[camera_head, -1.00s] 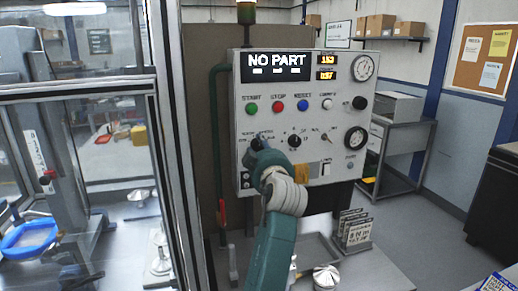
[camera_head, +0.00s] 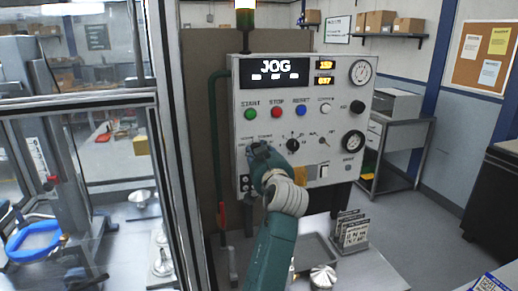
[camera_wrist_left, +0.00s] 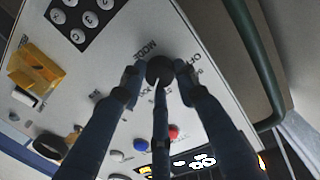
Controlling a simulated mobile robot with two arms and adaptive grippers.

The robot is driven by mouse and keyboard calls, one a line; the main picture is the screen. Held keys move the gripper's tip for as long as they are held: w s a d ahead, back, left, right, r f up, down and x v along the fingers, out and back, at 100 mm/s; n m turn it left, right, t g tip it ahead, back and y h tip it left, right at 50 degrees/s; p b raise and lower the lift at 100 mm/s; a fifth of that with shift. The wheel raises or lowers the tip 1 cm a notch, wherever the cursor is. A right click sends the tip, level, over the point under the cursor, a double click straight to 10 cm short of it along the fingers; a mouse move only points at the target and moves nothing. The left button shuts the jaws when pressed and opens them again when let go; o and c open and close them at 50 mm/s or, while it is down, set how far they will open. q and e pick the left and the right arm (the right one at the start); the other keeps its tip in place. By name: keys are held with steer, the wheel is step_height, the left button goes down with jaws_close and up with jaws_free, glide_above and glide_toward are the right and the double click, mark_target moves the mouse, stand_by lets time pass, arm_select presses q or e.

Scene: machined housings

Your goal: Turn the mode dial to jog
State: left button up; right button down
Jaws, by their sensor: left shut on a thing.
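The control panel (camera_head: 335,85) is a light grey box, and its display (camera_head: 278,72) reads JOG. The mode dial (camera_wrist_left: 159,70) is a dark round knob with a light pointer line, seen in the left wrist view with the word MODE printed beside it. My left gripper (camera_wrist_left: 160,76) has its fingers closed around this dial. In the head view my left gripper (camera_head: 258,150) covers the dial at the panel's lower left. My right gripper is in neither view.
Green start (camera_head: 250,113), red stop (camera_head: 276,112) and blue reset (camera_head: 301,110) buttons sit above the gripper. Another black knob (camera_head: 293,145) is just to its right. A glass-walled machine enclosure (camera_head: 85,150) stands at left. A card holder (camera_head: 351,231) stands on the bench below.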

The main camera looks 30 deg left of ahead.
arm_select(q)
steer(key=shift+r+m+p, duration=0.4)
steer(key=shift+m+p, duration=0.05)
steer(key=shift+m, duration=0.35)
steer(key=shift+a, duration=0.1)
steer(key=o, duration=1.1)
steer(key=shift+o, duration=0.3)
steer(key=shift+w+a+f, duration=0.1)
steer(key=shift+f, duration=0.2)
steer(key=v, duration=0.7)
steer(key=shift+r, duration=0.15)
